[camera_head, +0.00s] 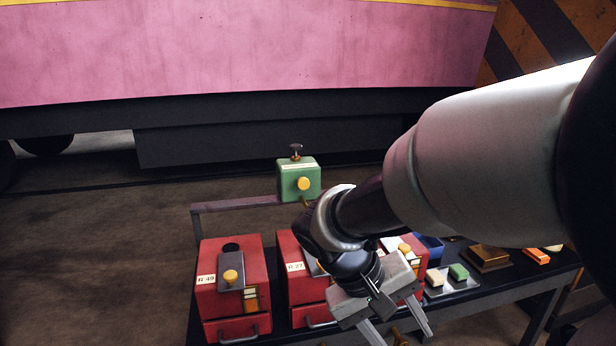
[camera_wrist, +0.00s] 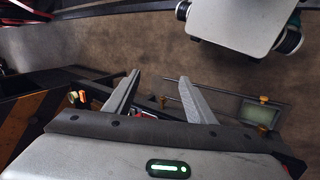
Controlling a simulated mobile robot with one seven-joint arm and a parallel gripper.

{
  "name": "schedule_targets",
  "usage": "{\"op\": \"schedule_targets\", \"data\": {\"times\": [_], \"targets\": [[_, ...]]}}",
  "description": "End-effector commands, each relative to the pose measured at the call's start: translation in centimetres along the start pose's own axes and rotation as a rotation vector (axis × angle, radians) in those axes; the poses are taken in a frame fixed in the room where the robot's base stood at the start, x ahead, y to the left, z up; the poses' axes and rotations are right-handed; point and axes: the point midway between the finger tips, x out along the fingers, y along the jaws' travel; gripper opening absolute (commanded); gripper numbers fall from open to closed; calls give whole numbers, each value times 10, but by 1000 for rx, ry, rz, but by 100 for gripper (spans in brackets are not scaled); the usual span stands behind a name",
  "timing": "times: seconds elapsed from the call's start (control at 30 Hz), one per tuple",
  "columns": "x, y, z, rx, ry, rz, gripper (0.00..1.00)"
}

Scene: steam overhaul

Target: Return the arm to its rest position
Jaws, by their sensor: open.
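My gripper (camera_head: 396,331) hangs at the end of my arm in the head view, over the front of the bench and in front of the red boxes. Its two grey fingers are spread apart. In the wrist view my gripper (camera_wrist: 158,84) shows both fingers apart with nothing held between them. My pale arm reaches in from the right of the head view and hides part of the bench and of the red boxes.
A dark bench (camera_head: 462,297) carries red boxes, including a left one (camera_head: 212,306) and a middle one (camera_head: 287,262). A green box (camera_head: 299,180) stands behind them. Small blocks (camera_head: 459,272) lie at right. A pink vehicle (camera_head: 240,50) fills the back. Floor at left is clear.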

Motion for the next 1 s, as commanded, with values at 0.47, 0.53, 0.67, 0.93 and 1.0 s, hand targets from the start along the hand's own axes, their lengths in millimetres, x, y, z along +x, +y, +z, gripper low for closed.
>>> {"op": "schedule_targets", "data": {"times": [0.47,0.53,0.67,0.93,1.0], "targets": [[-65,23,60,207,345,-435,50],[-72,25,64,226,396,-460,50],[-85,28,70,259,490,-493,50],[-146,62,70,248,476,-492,50],[-161,71,70,248,476,-492,50]]}}
